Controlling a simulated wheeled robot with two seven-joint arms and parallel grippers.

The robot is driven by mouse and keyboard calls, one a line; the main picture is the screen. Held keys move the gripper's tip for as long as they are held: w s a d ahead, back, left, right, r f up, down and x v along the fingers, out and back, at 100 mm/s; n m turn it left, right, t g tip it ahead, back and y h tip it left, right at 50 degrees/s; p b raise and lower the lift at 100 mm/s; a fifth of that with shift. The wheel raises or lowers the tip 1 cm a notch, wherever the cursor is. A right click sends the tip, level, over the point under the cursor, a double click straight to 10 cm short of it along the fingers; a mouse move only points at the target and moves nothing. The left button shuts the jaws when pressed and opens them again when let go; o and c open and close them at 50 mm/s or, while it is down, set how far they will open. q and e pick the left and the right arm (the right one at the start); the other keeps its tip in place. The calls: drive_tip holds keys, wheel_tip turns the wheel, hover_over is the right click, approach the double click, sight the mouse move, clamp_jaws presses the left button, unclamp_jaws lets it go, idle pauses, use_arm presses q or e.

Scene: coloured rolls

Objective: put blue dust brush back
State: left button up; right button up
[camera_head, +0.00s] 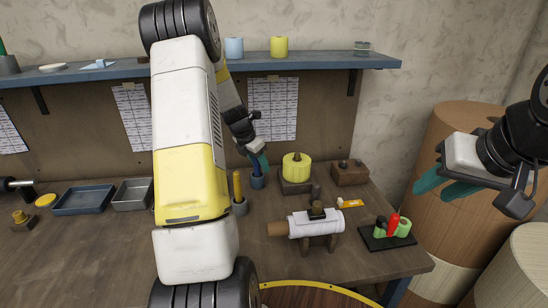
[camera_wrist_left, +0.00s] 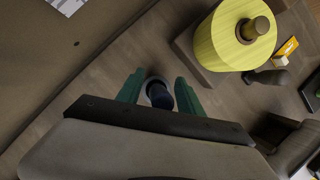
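The blue dust brush (camera_head: 256,169) stands upright in a small round holder (camera_head: 257,182) on the workbench. In the left wrist view, its dark blue end (camera_wrist_left: 159,94) lies between the two teal fingers of my left gripper (camera_wrist_left: 158,92), with a pale ring of the holder behind it. My left gripper (camera_head: 258,161) reaches down over the brush; its fingers are apart, with narrow gaps at the handle, and do not appear closed on it. The brush's lower part is hidden. My right gripper (camera_head: 443,186) is open and empty, off the right side of the bench.
A yellow-handled tool (camera_head: 237,185) stands in a grey cup (camera_head: 240,206) just left of the brush. A yellow roll (camera_head: 297,167) on a wooden stand is close on the right, and a white roll (camera_head: 316,224) is in front. Trays (camera_head: 84,199) lie at the left. A shelf (camera_head: 300,64) runs above.

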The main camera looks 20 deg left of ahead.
use_arm(q)
drive_tip(key=shift+r, duration=0.1)
drive_tip(key=v, duration=0.5)
drive_tip(key=shift+s+a+r, duration=0.1)
drive_tip(key=shift+r, duration=0.2)
drive_tip(key=s+a, duration=0.5)
drive_tip(key=s, duration=0.5)
drive_tip(key=shift+s+a+f, duration=0.2)
drive_tip(key=shift+a+f, duration=0.05)
